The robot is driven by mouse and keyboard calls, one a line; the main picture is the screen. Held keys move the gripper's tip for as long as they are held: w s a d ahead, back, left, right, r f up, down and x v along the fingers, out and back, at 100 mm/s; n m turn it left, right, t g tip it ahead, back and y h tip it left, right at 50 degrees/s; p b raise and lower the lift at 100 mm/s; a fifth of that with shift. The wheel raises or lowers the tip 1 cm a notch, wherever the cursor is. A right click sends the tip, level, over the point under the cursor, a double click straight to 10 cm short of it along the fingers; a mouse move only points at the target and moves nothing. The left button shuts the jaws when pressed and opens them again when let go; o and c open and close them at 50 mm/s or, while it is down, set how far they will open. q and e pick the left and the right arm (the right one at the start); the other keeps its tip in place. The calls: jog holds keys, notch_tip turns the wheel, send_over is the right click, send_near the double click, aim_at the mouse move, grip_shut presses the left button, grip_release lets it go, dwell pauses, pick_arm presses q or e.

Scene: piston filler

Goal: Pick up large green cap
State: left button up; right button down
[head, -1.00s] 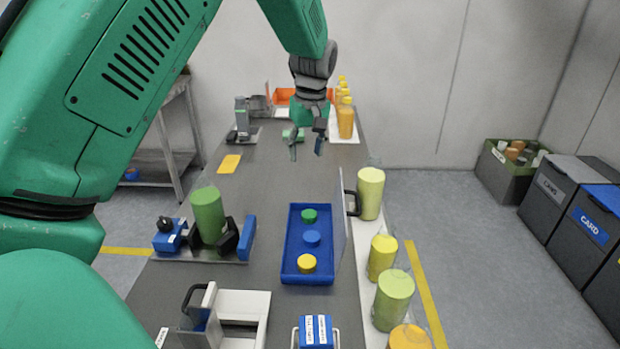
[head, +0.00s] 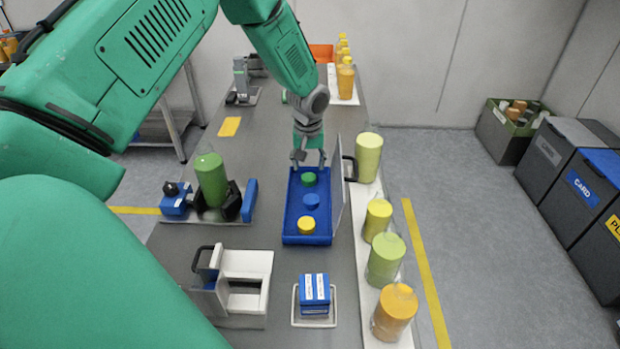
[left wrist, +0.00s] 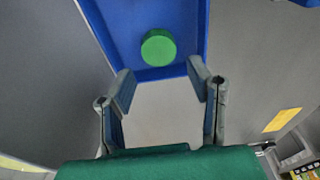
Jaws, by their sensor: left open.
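The large green cap (head: 309,179) lies at the far end of the blue tray (head: 289,215), in line with a blue cap (head: 311,201) and a yellow cap (head: 307,225). In the left wrist view the green cap (left wrist: 158,47) sits on the tray floor near its end wall, beyond the fingertips. My left gripper (head: 308,163) is open and empty at the far end of the tray, close to the green cap. In the left wrist view its two fingers (left wrist: 162,85) are spread apart, with the cap ahead between their lines. My right gripper is not seen.
An upright panel (head: 338,185) with a dark handle stands along the tray's right side. Yellow and green cylinders (head: 368,158) line the right edge. A fixture holds a green cylinder (head: 211,180) at left. Bare tabletop lies between fixture and tray.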

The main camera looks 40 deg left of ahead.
aim_at(309, 177)
pick_arm(q)
notch_tip(309, 177, down, 5)
jog(key=shift+a+f+p, duration=0.1)
jog(key=shift+f+p, duration=0.05)
jog(key=shift+p, duration=0.2)
jog(key=c, duration=0.5)
